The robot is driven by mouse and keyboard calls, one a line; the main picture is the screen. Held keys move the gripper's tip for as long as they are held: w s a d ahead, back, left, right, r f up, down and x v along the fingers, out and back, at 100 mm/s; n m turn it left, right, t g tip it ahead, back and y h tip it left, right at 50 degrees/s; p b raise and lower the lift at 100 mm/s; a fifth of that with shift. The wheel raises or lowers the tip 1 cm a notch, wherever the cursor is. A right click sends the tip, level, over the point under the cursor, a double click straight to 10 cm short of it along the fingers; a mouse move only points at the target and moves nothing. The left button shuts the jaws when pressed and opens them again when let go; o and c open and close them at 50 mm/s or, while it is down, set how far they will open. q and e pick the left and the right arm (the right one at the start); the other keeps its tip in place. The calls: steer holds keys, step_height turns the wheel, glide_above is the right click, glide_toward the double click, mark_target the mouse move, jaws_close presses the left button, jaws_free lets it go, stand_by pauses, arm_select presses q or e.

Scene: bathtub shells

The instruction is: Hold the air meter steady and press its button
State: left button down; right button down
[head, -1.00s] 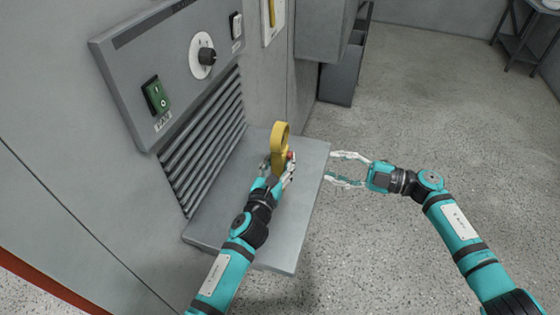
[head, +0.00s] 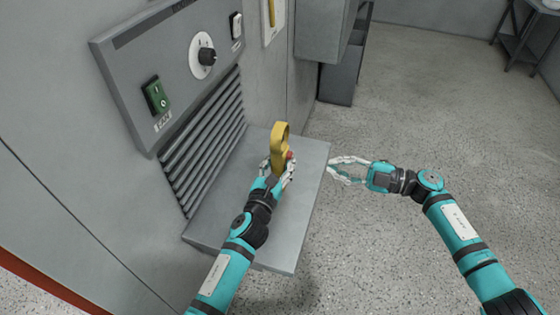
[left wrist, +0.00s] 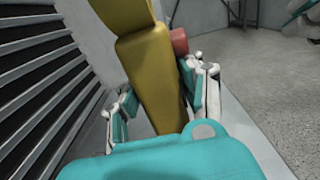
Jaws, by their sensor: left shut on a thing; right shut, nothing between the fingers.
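The yellow air meter (head: 279,146), with a ring-shaped top, stands upright over the grey shelf. Its red button (head: 290,155) sticks out on the right side. My left gripper (head: 277,166) is shut on the meter's lower part. In the left wrist view the meter (left wrist: 150,70) rises between the two fingers, and the red button (left wrist: 179,41) shows just above the right finger. My right gripper (head: 331,167) is shut and empty, just off the shelf's right edge, its tips pointing left towards the button, with a gap between.
The grey shelf (head: 225,225) juts from a wall unit with slats (head: 205,140). Above are a green switch (head: 156,96) and a dial (head: 203,55). A grey cabinet (head: 340,75) stands behind. Floor at right is open.

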mark_target(289, 155)
stand_by(0.9)
step_height(289, 155, up, 4)
steer(key=m+t, duration=0.8)
steer(key=m, duration=0.2)
steer(key=shift+s+d+f+m+t+h, duration=0.2)
steer(key=shift+f+m+t+h, duration=0.4)
steer(key=shift+m+h, duration=1.55)
steer(key=shift+s+d+f+m+t+h, duration=0.1)
steer(key=shift+d+f+m+t+h, duration=0.4)
steer(key=shift+m, duration=3)
steer(key=shift+s+d+f+m+t+h, duration=0.1)
steer(key=shift+f+m+t+h, duration=0.6)
steer(key=shift+m+h, duration=1.5)
steer(key=shift+r+m+y, duration=0.15)
steer(key=shift+m+y, duration=0.4)
steer(key=shift+m, duration=0.1)
steer(key=w+a, duration=0.2)
steer(key=a, duration=0.6)
steer(key=shift+w+a, duration=0.2)
steer(key=shift+w, duration=0.2)
steer(key=shift+w+a, duration=0.15)
steer(key=shift+a, duration=0.25)
